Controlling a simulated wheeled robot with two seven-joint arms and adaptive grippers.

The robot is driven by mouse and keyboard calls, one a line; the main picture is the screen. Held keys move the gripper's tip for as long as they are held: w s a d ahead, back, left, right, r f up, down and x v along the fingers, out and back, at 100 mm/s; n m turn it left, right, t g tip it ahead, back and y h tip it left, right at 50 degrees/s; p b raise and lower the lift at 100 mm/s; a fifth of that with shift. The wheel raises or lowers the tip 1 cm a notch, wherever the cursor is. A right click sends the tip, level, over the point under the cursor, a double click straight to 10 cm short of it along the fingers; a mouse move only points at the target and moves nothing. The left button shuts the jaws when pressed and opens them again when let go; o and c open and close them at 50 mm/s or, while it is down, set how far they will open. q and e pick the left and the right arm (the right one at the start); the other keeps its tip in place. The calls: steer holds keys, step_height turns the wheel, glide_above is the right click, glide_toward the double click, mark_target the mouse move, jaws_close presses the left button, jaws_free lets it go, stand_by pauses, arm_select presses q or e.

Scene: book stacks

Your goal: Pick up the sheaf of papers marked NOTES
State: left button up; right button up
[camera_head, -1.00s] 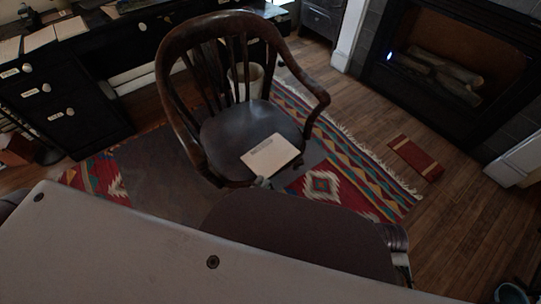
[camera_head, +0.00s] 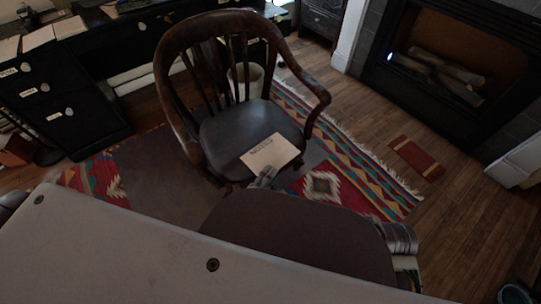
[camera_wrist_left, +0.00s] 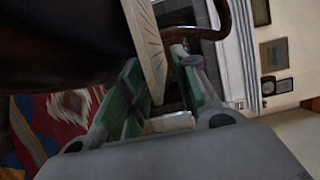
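The sheaf of papers marked NOTES (camera_head: 272,152) is a pale flat block lying on the dark seat of a wooden armchair (camera_head: 232,134). My left gripper (camera_head: 266,175) is at the sheaf's near edge. In the left wrist view the sheaf (camera_wrist_left: 145,42) reaches in edge-on between the two green-padded fingers of the left gripper (camera_wrist_left: 155,62). The fingers are spread, with a gap to the sheaf on the left side, so the gripper looks open. The sheaf's far end is out of the wrist view. My right gripper is not in view.
The chair's arms and spindled back stand around the seat. A patterned rug (camera_head: 345,180) lies underneath. A black desk (camera_head: 62,105) is at the left, a fireplace (camera_head: 455,70) at the upper right. A red book-like object (camera_head: 416,158) lies on the floor.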

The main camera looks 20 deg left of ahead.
arm_select(q)
steer(key=shift+c, duration=0.4)
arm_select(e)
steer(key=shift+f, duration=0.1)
arm_select(q)
jaws_close()
steer(key=shift+r, duration=0.1)
steer(key=shift+r, duration=0.35)
steer(key=shift+r+p, duration=2.05)
steer(key=shift+r, duration=2.55)
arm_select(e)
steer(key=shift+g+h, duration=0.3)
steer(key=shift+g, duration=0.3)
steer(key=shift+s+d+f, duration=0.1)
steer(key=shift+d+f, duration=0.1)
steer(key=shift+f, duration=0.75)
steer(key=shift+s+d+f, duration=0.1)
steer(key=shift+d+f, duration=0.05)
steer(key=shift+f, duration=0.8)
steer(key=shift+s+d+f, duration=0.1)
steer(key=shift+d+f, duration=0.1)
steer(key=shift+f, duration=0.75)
